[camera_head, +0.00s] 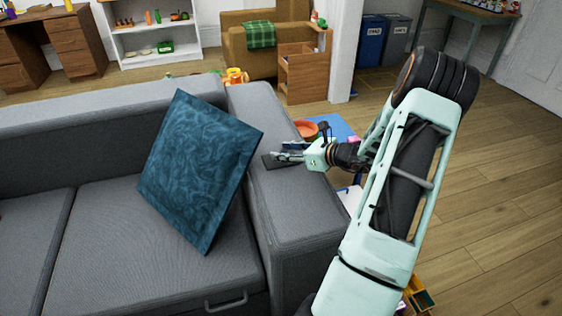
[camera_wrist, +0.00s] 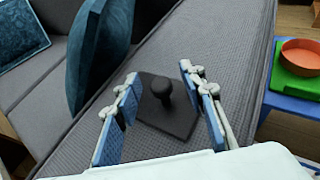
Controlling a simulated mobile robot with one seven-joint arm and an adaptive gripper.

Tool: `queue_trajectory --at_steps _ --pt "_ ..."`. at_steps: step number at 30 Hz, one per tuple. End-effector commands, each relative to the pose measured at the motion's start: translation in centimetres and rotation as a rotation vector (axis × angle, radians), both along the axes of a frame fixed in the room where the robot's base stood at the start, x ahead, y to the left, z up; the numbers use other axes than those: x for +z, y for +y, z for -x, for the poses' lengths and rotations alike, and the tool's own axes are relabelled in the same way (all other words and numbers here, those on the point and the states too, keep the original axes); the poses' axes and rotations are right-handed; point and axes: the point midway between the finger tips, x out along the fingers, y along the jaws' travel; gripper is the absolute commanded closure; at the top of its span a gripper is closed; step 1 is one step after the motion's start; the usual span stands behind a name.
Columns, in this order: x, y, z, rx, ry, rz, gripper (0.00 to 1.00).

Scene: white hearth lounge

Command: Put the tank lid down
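The tank lid (camera_wrist: 168,120) is a dark square plate with a round black knob (camera_wrist: 162,86) on top. It lies flat on the grey sofa armrest (camera_wrist: 215,40). In the head view the lid (camera_head: 269,161) shows only in part, because my gripper (camera_head: 284,153) covers the rest. In the wrist view my gripper (camera_wrist: 160,88) is open. Its two blue-padded fingers stand apart on either side of the knob, with visible gaps and no contact that I can see.
A teal cushion (camera_head: 200,165) leans on the grey sofa (camera_head: 120,235) left of the armrest. An orange bowl (camera_wrist: 302,54) sits on a green item on a blue surface (camera_wrist: 292,106), right of the armrest. A wooden cabinet (camera_head: 304,75) stands behind. Wooden floor lies open at right.

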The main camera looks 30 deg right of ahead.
Motion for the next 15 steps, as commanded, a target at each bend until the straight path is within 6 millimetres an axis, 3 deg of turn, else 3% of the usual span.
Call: queue_trajectory --at_steps 5,15 --pt "0.06 -0.05 0.0 -0.001 0.0 0.0 0.63" --pt "0.07 -0.05 0.02 -0.001 0.0 0.0 1.0"
